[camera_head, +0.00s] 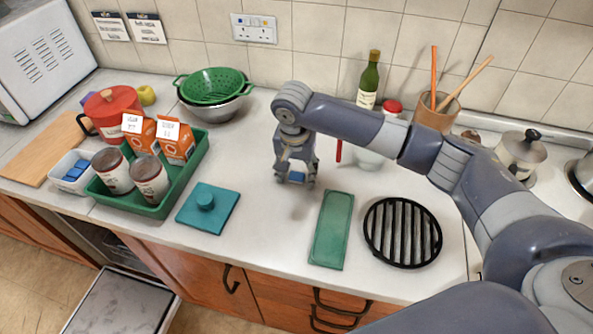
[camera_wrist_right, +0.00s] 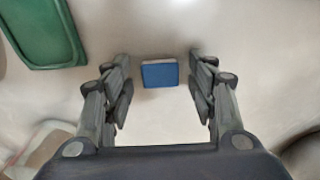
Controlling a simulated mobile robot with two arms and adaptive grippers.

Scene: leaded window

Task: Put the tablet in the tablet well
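A blue tablet with a pale edge (camera_wrist_right: 160,75) lies on the counter between the fingers of my right gripper (camera_wrist_right: 160,66) in the right wrist view. The fingers are spread, with a clear gap on both sides of the tablet. In the head view, my right gripper (camera_head: 295,181) points down over the counter, with the blue tablet (camera_head: 296,177) showing between its fingers. A shallow oblong green tray (camera_head: 332,230) and a teal square with a round knob (camera_head: 208,208) lie nearby. I cannot tell which thing is the tablet well. My left gripper is not in view.
A green tray (camera_head: 160,207) holds two jars and orange cartons. A white tub (camera_head: 70,172) holds blue pieces. A round black grate (camera_head: 402,232) lies at right. A bottle (camera_head: 368,82) stands behind my arm. An open dishwasher door (camera_head: 125,303) is below the counter.

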